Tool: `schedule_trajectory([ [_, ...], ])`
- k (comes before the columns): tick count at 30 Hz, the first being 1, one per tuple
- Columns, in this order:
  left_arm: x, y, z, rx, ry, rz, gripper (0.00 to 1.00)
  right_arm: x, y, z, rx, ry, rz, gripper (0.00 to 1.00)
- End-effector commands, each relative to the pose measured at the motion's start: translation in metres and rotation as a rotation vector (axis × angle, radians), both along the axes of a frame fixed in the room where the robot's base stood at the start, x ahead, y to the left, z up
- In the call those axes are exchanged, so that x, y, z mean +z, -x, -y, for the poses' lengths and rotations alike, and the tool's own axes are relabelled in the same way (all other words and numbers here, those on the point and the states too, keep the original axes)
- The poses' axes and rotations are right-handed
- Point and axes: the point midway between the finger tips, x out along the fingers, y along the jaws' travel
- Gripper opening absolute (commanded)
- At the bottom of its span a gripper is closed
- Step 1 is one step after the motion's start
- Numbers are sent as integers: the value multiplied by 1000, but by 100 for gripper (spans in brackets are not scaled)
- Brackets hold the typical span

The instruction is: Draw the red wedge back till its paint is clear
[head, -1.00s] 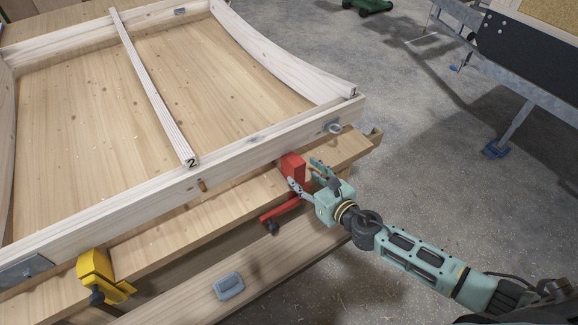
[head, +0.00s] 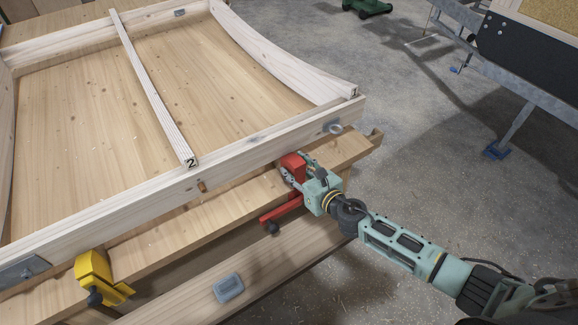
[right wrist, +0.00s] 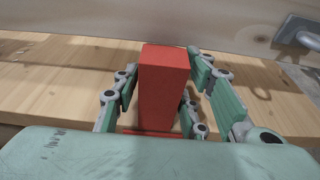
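A red block (head: 291,162) stands on the bench edge against the pale frame rail. A red bar (head: 282,209) with a dark knob shows below it, so it looks like a clamp similar to the yellow one; I cannot make out a separate wedge. In the right wrist view the red block (right wrist: 163,90) stands upright between the fingers. My right gripper (head: 296,169) is around the block, one finger on each side. The fingers look open, with a visible gap on the right side. The block's foot is partly hidden by my palm. My left gripper is not in view.
The pale wooden frame (head: 270,139) lies on the bench, with a slat (head: 150,85) marked 2 across it. A yellow clamp (head: 96,275) grips the edge at left. A grey block (head: 228,288) lies on the lower beam.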

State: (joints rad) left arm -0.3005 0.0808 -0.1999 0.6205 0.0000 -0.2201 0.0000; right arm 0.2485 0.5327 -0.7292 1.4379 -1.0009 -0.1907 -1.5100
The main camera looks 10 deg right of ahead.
Motion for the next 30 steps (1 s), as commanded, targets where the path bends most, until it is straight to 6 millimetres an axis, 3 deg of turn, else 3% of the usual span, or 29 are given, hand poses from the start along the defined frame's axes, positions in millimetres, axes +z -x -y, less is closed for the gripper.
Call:
schedule_trajectory([
  [12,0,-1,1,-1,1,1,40,0,0,0,0,0,0,0],
  [30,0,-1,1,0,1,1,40,-1,14,5,0,0,-2,0],
])
